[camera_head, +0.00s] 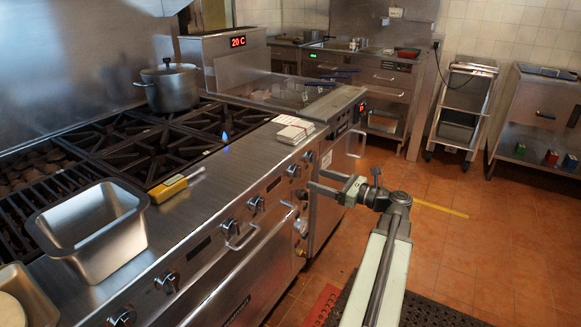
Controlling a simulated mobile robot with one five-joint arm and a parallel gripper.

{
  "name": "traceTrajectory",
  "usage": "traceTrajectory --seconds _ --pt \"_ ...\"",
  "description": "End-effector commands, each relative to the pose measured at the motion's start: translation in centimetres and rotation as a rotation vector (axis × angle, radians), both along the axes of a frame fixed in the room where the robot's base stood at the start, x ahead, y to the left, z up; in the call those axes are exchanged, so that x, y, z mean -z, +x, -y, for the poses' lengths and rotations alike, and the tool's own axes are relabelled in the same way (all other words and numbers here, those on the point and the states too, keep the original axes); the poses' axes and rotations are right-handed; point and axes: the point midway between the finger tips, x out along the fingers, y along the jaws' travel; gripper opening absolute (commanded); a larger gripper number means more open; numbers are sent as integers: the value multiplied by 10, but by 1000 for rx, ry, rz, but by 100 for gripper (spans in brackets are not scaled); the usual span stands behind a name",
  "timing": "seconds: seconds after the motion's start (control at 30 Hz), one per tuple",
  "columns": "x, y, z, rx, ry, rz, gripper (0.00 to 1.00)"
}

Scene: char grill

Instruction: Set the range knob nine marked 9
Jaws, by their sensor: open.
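The range (215,255) runs along the left, with a row of dark round knobs on its front. One knob (256,204) is near the middle, another (230,228) is just left of it, and another (293,170) is farther right. No number is readable on any knob, so I cannot tell which is marked 9. My gripper (314,181) is open and empty, with its fingers pointing left toward the range front near its right end. Knobs lie close to the fingertips in the picture; I cannot tell whether they touch.
A metal pan (92,232), a yellow-handled tool (170,187) and a stack of white cards (294,129) rest on the range top. A pot (168,86) stands at the back. A small blue flame (225,138) shows at a burner. Tiled floor (490,250) is clear to the right.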

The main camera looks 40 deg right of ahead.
Motion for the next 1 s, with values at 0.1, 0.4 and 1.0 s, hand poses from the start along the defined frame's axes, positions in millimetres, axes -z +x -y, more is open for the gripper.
traceTrajectory --seconds 0.1,0.4,1.0 --pt "0 -1 1 4 0 0 66" --pt "0 41 -9 3 0 0 66" --pt "0 73 -16 7 0 0 47"
